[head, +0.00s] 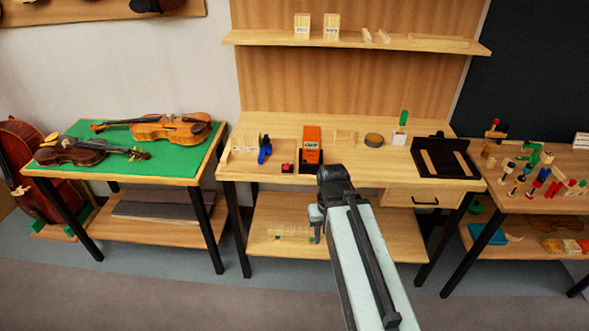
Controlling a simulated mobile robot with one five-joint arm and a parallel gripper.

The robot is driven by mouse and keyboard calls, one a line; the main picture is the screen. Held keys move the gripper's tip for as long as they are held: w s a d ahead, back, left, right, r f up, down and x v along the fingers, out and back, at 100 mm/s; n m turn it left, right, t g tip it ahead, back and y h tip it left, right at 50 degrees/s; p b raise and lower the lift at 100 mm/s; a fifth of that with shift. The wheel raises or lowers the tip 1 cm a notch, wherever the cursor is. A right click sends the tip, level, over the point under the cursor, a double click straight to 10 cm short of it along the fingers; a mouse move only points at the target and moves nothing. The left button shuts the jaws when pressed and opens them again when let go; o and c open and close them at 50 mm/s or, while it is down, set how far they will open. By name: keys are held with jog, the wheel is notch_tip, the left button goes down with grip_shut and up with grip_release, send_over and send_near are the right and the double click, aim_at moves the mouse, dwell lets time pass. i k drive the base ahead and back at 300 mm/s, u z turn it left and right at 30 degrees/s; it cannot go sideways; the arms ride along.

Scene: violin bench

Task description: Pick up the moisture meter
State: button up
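An orange block-like device with a pale patch, seemingly the moisture meter (312,135), stands toward the back of the middle workbench (240,172). My arm reaches up from the bottom of the view toward the bench's front edge. My gripper (316,214) is at the arm's far end, in front of the bench and apart from the orange device in the picture. The arm hides part of the bench front, and the fingers are too small and covered to tell their opening.
A blue tool (264,149) and a small red-and-black item (287,168) are left of the device. Violins lie on the green-topped left table (75,132). The floor in front is clear.

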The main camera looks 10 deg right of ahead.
aim_at(312, 134)
jog(key=u, duration=0.05)
jog(key=k, duration=0.7)
jog(key=u, duration=0.85)
jog(key=i, duration=1.4)
jog(key=u, duration=0.05)
